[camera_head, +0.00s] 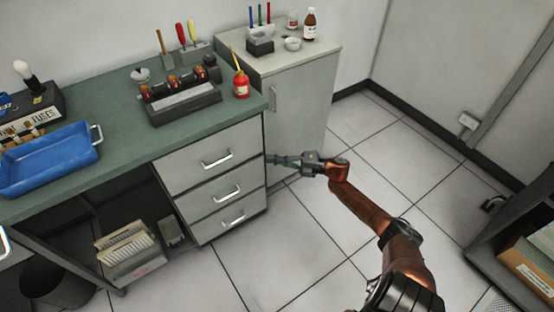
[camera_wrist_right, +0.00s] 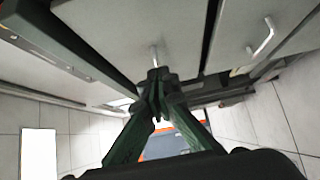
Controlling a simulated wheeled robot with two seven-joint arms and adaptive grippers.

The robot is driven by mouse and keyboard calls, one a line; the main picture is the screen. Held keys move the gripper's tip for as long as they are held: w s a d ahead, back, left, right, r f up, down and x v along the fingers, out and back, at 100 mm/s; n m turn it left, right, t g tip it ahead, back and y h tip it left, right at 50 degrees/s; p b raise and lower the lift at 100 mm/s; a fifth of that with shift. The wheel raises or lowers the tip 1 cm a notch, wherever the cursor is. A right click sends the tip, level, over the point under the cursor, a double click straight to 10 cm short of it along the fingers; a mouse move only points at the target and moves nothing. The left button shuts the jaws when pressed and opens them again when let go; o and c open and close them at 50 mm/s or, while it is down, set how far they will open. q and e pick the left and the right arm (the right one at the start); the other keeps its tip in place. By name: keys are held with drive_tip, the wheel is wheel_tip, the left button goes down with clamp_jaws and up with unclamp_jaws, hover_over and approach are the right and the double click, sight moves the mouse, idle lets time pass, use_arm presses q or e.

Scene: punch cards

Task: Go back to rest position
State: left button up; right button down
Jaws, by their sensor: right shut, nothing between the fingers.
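My right gripper (camera_head: 271,158) is at the right front corner of the green-topped bench, beside the top drawer (camera_head: 205,165). Its fingers are shut and hold nothing. In the right wrist view the two green fingers (camera_wrist_right: 157,88) meet at their tips, in front of grey cabinet fronts. I cannot tell whether the tips touch the bench. My brown right arm reaches in from the lower right. My left gripper is not in view.
All three drawers look shut. A grey cabinet (camera_head: 300,100) stands behind the gripper. Tiled floor (camera_head: 310,235) is clear around my arm. A shelf (camera_head: 525,250) stands at right.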

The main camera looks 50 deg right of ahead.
drive_tip(key=shift+s+d, duration=0.25)
drive_tip(key=shift+s, duration=0.05)
